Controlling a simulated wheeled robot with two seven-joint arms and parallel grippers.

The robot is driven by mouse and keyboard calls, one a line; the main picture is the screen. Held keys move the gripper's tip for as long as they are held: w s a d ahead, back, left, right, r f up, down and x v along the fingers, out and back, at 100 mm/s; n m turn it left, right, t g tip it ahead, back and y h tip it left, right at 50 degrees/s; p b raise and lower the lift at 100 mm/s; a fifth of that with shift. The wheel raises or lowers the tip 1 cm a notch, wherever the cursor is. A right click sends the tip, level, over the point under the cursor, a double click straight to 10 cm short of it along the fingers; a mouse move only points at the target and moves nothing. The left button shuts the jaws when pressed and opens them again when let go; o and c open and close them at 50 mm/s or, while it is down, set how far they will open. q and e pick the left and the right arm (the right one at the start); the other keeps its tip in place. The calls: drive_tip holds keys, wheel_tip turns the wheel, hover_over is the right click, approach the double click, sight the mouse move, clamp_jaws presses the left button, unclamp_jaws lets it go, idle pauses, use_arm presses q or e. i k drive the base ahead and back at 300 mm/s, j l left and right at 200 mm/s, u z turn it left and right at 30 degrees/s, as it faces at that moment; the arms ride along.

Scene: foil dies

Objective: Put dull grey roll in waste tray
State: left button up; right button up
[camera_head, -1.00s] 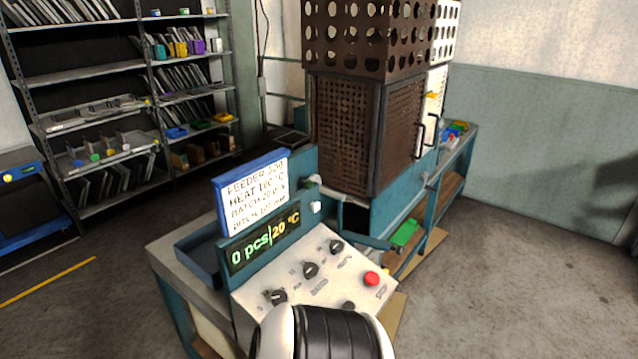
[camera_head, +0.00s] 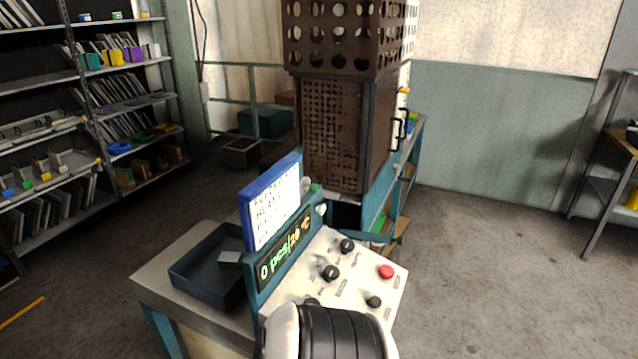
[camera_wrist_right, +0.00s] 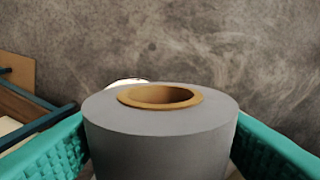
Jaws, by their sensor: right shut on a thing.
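A dull grey roll (camera_wrist_right: 160,120) with a brown-orange core fills the middle of the right wrist view, its open end facing up. My right gripper (camera_wrist_right: 160,140) is shut on it, one teal finger on each side. The roll and the gripper do not show in the head view. A dark blue open tray (camera_head: 205,289) stands on the bench left of the control panel; a small light plate (camera_head: 230,257) is inside it. I cannot tell whether this is the waste tray. My left gripper is not in view.
The control panel (camera_head: 335,283) with knobs and a red button is close in front, with a sign (camera_head: 273,205) standing beside the tray. A brown perforated oven (camera_head: 335,130) rises behind. Shelves (camera_head: 90,100) stand at left. The floor at right is clear up to a rack (camera_head: 602,180).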

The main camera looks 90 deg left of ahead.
sight(222, 283)
drive_tip(key=k+j+u, duration=0.25)
drive_tip(key=u, duration=0.15)
drive_tip(key=k+j+u, duration=0.55)
drive_tip(key=j+u, duration=0.65)
drive_tip(key=j, duration=0.4)
drive_tip(key=i+j+u, duration=0.1)
drive_tip(key=j+u, duration=0.3)
drive_tip(key=j, duration=0.4)
drive_tip(key=i+j, duration=0.25)
drive_tip(key=j, duration=0.2)
